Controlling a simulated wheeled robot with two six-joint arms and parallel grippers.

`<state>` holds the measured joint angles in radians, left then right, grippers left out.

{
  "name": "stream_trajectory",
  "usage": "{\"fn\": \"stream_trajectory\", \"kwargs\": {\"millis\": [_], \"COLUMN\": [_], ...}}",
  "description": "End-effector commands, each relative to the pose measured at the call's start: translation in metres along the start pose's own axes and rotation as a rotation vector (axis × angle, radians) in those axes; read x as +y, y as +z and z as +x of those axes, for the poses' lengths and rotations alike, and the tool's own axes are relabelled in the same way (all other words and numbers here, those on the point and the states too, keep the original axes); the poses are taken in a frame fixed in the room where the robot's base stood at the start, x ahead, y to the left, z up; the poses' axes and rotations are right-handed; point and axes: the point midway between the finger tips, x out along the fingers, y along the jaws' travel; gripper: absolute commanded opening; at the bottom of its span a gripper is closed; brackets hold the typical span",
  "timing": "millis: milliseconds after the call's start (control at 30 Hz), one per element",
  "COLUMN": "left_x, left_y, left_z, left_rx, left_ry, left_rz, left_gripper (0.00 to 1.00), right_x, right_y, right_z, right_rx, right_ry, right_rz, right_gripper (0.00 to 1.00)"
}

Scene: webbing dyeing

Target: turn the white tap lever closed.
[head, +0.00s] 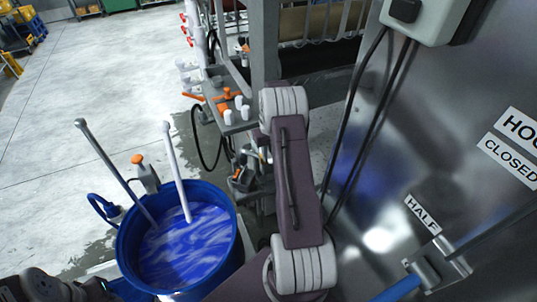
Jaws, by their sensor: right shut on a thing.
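My right arm reaches away over the middle of the head view. Its gripper (243,178) is low beside the blue tub, small and dark, partly behind my arm. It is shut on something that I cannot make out. Orange-and-white valve fittings (228,100) sit on a grey plate just beyond it. White pipes (198,40) with red and orange parts rise farther back. I cannot tell which white part is the tap lever. Part of my left arm shows at the bottom left corner, with its gripper out of view.
A blue tub (232,250) of swirled blue liquid holds a grey rod (112,165) and a white rod (176,170). On the right, a metal panel (400,150) carries HALF and CLOSED labels, hanging cables and a blue-handled part (402,287). Open floor lies left.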

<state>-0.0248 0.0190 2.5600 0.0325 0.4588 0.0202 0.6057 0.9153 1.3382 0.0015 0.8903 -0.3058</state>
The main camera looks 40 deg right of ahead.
Motion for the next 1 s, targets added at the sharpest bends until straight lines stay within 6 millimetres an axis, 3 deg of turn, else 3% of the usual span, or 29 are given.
{"fn": "stream_trajectory", "kwargs": {"millis": [400, 433, 500, 833, 1000], "left_x": [0.0, 0.0, 0.0, 0.0, 0.0], "left_y": [0.0, 0.0, 0.0, 0.0, 0.002], "left_z": [-0.001, -0.001, -0.001, 0.002, 0.015], "left_rx": [0.0, 0.0, 0.0, 0.0, 0.0], "left_ry": [0.0, 0.0, 0.0, 0.0, 0.0], "left_rz": [0.0, 0.0, 0.0, 0.0, 0.0], "left_gripper": [0.36, 0.36, 0.36, 0.36, 0.36], "right_x": [0.003, 0.003, 0.002, 0.001, 0.002], "right_y": [-0.004, -0.004, -0.004, -0.002, -0.003], "right_z": [-0.005, -0.005, -0.004, -0.005, -0.036], "right_rx": [0.015, 0.015, 0.013, 0.007, 0.013], "right_ry": [0.008, 0.008, 0.007, 0.004, 0.006], "right_rz": [-0.012, -0.013, -0.012, -0.009, -0.009], "right_gripper": [0.0, 0.32, 0.45, 0.45, 0.45]}}
